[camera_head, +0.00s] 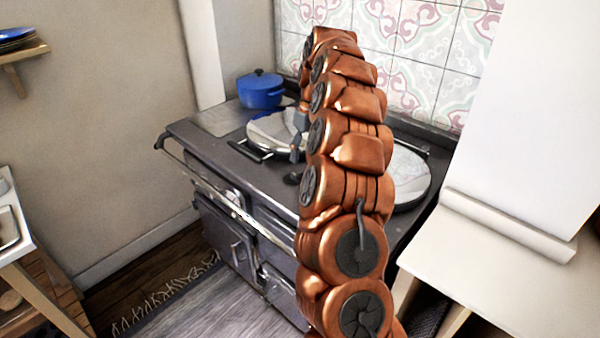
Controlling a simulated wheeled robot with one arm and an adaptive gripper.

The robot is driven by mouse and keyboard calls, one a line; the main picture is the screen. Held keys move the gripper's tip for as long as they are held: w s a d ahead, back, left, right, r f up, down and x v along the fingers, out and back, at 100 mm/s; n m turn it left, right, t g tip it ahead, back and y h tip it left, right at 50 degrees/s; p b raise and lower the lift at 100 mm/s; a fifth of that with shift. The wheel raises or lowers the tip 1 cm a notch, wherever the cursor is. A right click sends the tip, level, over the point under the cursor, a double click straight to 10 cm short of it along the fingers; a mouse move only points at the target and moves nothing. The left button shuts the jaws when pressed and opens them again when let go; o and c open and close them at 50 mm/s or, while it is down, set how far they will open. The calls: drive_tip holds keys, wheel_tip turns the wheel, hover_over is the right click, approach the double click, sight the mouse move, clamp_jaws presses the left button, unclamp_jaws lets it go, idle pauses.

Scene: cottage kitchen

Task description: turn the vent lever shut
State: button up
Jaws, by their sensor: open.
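The grey cooking range (205,150) stands against the tiled wall. It has two round, shiny hob lids and a rail along its front. I cannot make out the vent lever for certain; my copper-coloured arm hides much of the range's middle and right front. A small dark knob-like part (292,178) shows at the top front edge, just left of my arm, but I cannot tell what it is. My gripper (296,154) shows as a small grey shape over the left lid, partly hidden by my arm. It is open, with nothing visible in it.
A blue lidded pot (260,92) stands at the range's back left corner. A pale counter (490,275) is close on the right, and a wooden shelf unit (45,290) is at the left. A fringed rug (190,305) lies on the floor in front.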

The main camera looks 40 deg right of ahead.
sight(296, 178)
drive_tip(key=shift+s+a+f+p, duration=0.1)
drive_tip(key=shift+a+f+p, duration=0.2)
drive_tip(key=shift+f, duration=0.8)
drive_tip(key=shift+w+a+f+p, duration=0.15)
drive_tip(key=shift+f+p, duration=0.15)
drive_tip(key=shift+f, duration=0.8)
drive_tip(key=shift+s+a+f+p, duration=0.15)
drive_tip(key=shift+a+f+p, duration=0.15)
drive_tip(key=shift+f, duration=0.8)
drive_tip(key=shift+c, duration=0.3)
clamp_jaws()
